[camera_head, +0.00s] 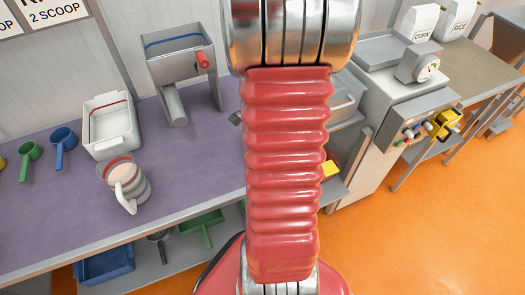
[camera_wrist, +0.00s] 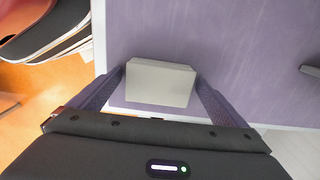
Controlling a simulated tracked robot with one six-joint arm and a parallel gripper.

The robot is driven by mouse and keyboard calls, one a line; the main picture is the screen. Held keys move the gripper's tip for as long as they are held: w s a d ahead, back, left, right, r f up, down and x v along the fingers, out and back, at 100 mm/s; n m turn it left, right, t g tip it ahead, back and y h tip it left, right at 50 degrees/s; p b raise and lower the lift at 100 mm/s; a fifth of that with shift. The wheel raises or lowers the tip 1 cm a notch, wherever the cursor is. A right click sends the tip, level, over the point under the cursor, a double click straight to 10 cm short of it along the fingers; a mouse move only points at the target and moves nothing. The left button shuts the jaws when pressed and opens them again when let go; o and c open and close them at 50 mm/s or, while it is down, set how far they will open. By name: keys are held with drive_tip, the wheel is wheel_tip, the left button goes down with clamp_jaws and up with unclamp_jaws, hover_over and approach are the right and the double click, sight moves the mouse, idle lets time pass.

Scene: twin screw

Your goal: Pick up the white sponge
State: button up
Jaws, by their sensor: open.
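The white sponge (camera_wrist: 160,84) is a pale block on the purple tabletop (camera_wrist: 225,45), close to the table edge in the wrist view. My gripper (camera_wrist: 160,77) is open, with one dark finger on the left of the sponge and the other on its right. Both fingers are very near its sides; I cannot tell whether they touch it. In the head view my red arm covers the middle of the picture. The sponge and my gripper's fingers cannot be made out there.
On the purple table (camera_head: 60,215) stand a striped pitcher (camera_head: 125,184), a white container (camera_head: 110,125), green and blue scoops (camera_head: 64,146), and a grey metal device (camera_head: 182,62). Green and blue items sit on a lower shelf. A machine (camera_head: 385,120) stands right; orange floor lies beyond.

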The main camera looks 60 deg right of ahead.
drive_tip(key=shift+c, duration=0.7)
drive_tip(key=c, duration=1)
drive_tip(key=shift+r, duration=0.1)
wheel_tip(320, 180, up, 10)
drive_tip(key=shift+f, duration=0.1)
idle(0.3)
drive_tip(key=o, duration=0.4)
drive_tip(key=shift+c, duration=1.3)
drive_tip(key=shift+w, duration=0.1)
